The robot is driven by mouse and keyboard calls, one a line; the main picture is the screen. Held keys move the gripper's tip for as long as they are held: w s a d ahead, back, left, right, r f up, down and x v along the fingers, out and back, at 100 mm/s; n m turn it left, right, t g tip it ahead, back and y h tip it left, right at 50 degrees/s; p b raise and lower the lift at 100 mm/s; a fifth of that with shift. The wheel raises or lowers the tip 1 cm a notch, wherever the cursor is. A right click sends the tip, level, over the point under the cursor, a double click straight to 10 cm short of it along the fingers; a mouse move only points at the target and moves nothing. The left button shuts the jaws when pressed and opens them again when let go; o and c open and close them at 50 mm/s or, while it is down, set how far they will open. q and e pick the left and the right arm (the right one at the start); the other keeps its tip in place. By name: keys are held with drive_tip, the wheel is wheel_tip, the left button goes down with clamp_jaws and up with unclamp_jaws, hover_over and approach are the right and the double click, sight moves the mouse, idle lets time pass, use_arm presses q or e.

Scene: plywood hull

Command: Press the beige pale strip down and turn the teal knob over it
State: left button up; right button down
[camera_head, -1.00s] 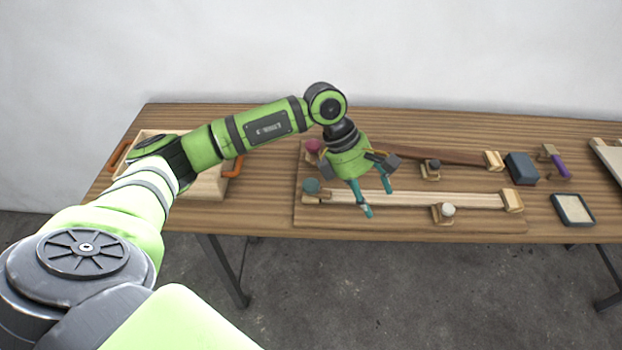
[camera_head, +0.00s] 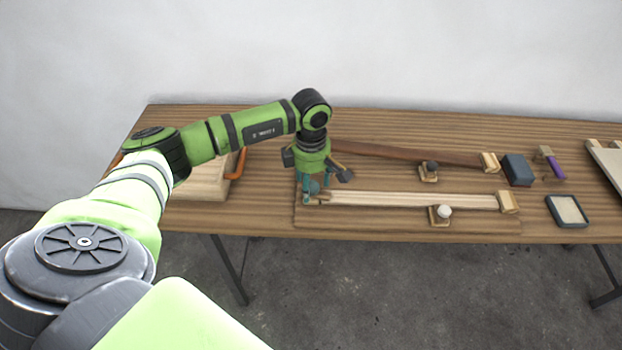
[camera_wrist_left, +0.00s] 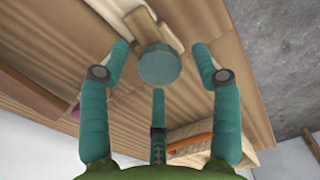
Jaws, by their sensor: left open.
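The beige pale strip (camera_head: 410,199) lies lengthwise along the front of a wooden board. The teal knob (camera_head: 313,187) is at the strip's left end, partly hidden by my fingers in the head view. In the left wrist view the teal knob (camera_wrist_left: 160,65) shows whole, beside a pale wooden piece (camera_wrist_left: 146,27). My left gripper (camera_head: 316,194) is open, pointing down over the knob. Its teal fingers spread around the knob in the wrist view, with visible gaps. I cannot tell its exact height above the knob. My right gripper is in neither view.
A dark brown strip (camera_head: 420,153) lies behind the pale one. Small blocks hold a white knob (camera_head: 443,211) and a dark knob (camera_head: 430,166). A wooden box (camera_head: 205,186) with orange handles stands left. A dark block (camera_head: 517,169) and framed pad (camera_head: 568,210) lie right.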

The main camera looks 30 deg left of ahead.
use_arm(q)
drive_tip(key=c, duration=1.1)
drive_tip(key=shift+f+n+b, duration=0.2)
drive_tip(key=shift+n+b, duration=0.4)
drive_tip(key=shift+b, duration=0.25)
drive_tip(key=shift+c, duration=0.3)
drive_tip(key=shift+r+n, duration=0.15)
drive_tip(key=shift+n, duration=0.25)
drive_tip(key=o, duration=1.2)
drive_tip(key=shift+c, duration=0.2)
